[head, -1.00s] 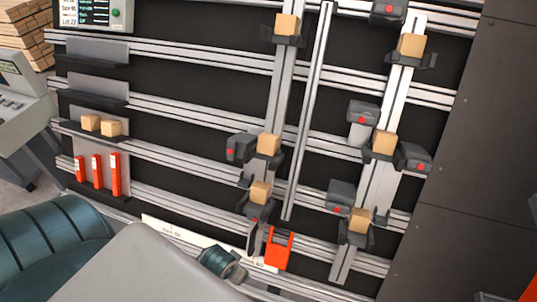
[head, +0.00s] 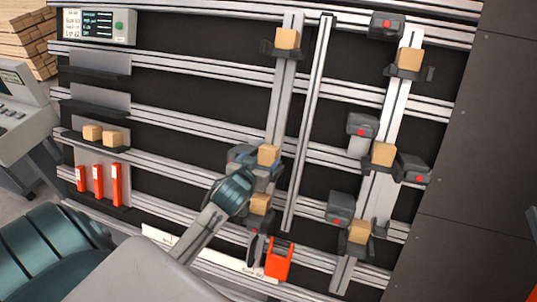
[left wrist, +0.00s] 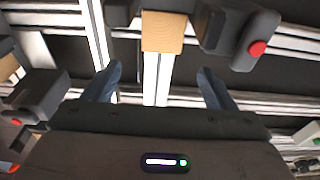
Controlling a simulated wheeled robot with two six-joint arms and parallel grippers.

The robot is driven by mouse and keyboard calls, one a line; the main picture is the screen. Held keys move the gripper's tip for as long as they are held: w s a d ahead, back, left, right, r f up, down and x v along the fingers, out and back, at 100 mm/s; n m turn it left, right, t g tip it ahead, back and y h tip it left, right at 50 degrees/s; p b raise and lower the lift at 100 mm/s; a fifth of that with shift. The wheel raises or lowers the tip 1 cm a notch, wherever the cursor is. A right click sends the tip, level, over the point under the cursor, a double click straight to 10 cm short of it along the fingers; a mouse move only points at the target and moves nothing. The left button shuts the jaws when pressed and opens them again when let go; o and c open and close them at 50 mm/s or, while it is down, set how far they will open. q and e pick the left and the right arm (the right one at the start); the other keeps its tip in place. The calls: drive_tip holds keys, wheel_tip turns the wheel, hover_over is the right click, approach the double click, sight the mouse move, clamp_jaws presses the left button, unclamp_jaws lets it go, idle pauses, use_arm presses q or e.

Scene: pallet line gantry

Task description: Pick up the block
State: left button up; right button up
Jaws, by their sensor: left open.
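Several tan wooden blocks sit on dark holders on the rail wall. One block (head: 268,155) on the left upright is closest to my left gripper (head: 257,166), which is partly hidden behind its own teal wrist. In the left wrist view the open fingers (left wrist: 158,83) point at the wall, and a block (left wrist: 162,32) lies ahead of the gap between them, apart from both. Another block (head: 260,204) sits just below my wrist. My right gripper is not in view.
Dark clamps with red buttons (head: 362,126) stand beside several blocks. A red bracket (head: 279,260) is low on the wall. Two blocks (head: 92,132) rest on a left shelf above red bars (head: 98,184). A control panel (head: 100,25) is at upper left.

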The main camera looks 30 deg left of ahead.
sight(267, 151)
use_arm(q)
drive_tip(key=x, duration=0.3)
drive_tip(key=shift+w, duration=0.2)
drive_tip(key=shift+w+a+f+p, duration=0.1)
drive_tip(key=shift+w+a+p, duration=0.05)
drive_tip(key=shift+w+p, duration=0.45)
drive_tip(key=p+x, duration=0.1)
drive_tip(key=x, duration=0.2)
drive_tip(key=shift+a+p, duration=0.1)
drive_tip(key=shift+p, duration=0.3)
drive_tip(key=shift+w+f, duration=0.35)
drive_tip(key=shift+w, duration=0.05)
drive_tip(key=shift+s, duration=0.1)
drive_tip(key=c, duration=1.1)
